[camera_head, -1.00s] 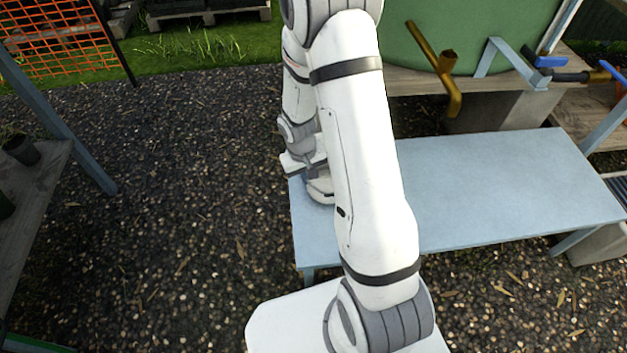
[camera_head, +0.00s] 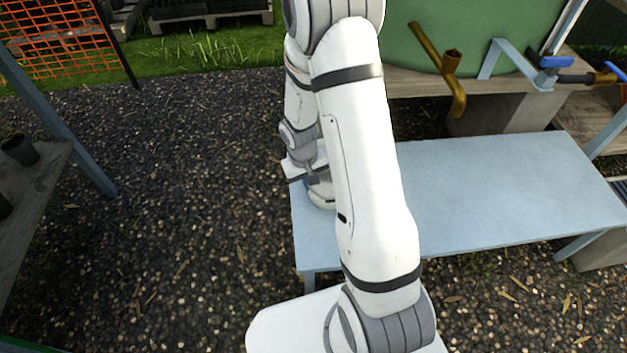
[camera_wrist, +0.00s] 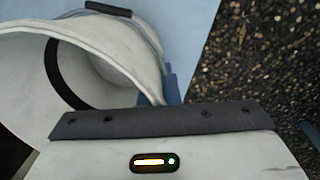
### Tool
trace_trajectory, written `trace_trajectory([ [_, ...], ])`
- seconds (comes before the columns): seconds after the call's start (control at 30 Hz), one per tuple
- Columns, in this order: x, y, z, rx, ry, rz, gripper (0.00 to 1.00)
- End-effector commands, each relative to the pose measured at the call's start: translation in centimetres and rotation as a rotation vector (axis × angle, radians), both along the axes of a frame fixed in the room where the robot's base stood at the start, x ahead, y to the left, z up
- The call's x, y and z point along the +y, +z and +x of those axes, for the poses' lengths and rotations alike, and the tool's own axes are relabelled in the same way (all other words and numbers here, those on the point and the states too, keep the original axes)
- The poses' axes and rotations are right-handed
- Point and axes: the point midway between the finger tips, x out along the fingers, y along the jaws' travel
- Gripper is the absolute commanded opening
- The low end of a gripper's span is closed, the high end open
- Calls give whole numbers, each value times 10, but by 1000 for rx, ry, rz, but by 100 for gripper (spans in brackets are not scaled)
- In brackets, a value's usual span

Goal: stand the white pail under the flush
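The white pail (camera_wrist: 120,60) fills the upper left of the wrist view, its round mouth turned to the camera. A dark handle grip (camera_wrist: 107,8) shows at its upper edge. My gripper (camera_head: 306,180) is low over the left end of the blue bench (camera_head: 500,190) in the head view, where the arm partly hides it. A white rounded form beside it there is too covered to name surely. In the wrist view a blue piece touches or nearly touches the pail's rim; the finger gap is hidden. A bent brass pipe (camera_head: 457,85) hangs at the green tank, above the bench's back edge.
The green tank (camera_head: 420,30) stands on a timber stand behind the bench. Blue-handled valves (camera_head: 555,62) are at the right. The bench's middle and right are bare. Gravel lies left of the bench, with another table (camera_head: 40,190) at the far left.

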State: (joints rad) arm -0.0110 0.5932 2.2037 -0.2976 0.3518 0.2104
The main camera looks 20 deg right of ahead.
Motion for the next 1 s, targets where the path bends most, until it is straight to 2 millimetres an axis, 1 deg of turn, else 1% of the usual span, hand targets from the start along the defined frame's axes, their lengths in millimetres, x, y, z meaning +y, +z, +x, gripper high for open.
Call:
trace_trajectory([
  [0.3, 0, -2, 0, 0, 0, 0, 0],
  [0.33, 0, -2, 0, 0, 0, 0, 5],
  [0.4, 0, -2, 0, 0, 0, 0, 11],
  [0.6, 0, -2, 0, 0, -1, 0, 27],
  [0.63, 0, -2, 0, 0, -1, 0, 28],
  [0.87, 0, 0, 0, 0, -1, 0, 28],
  [0.97, 1, 11, 0, -2, -1, 0, 28],
  [1.0, 1, 17, 0, -3, -1, 0, 28],
])
